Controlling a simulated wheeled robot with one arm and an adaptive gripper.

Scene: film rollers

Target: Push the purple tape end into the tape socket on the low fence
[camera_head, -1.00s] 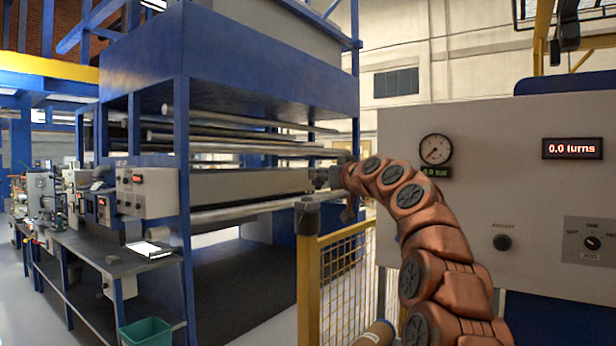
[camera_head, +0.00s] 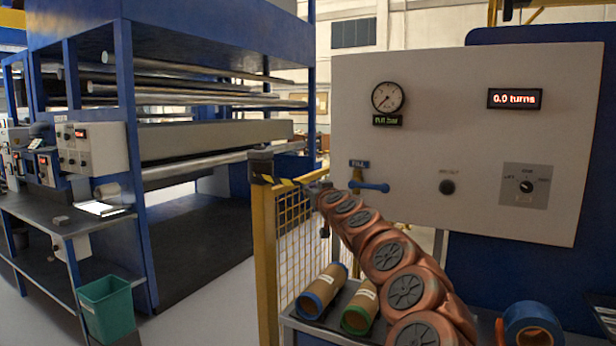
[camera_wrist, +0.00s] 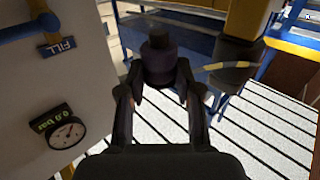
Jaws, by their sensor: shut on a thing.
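My gripper (camera_head: 319,186) is small in the head view, beside the top of the yellow fence post. In the wrist view its two fingers (camera_wrist: 160,90) are closed on a dark purple-grey block, the tape end (camera_wrist: 160,58). A short black-and-yellow striped strip (camera_head: 285,182) spans between the tape end and a dark head (camera_head: 260,166) on the post. This strip (camera_wrist: 222,66) and the dark head (camera_wrist: 238,75) also show in the wrist view. The tape end is apart from the head. I cannot make out the socket opening on the fence (camera_head: 292,225).
A control panel (camera_head: 420,190) with a gauge and a blue FILL valve (camera_head: 370,187) stands right of the gripper. Wrapped rolls (camera_head: 322,290) lie on a shelf below my arm. A blue roller machine (camera_head: 132,150) stands at the left, with a green bin (camera_head: 106,308).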

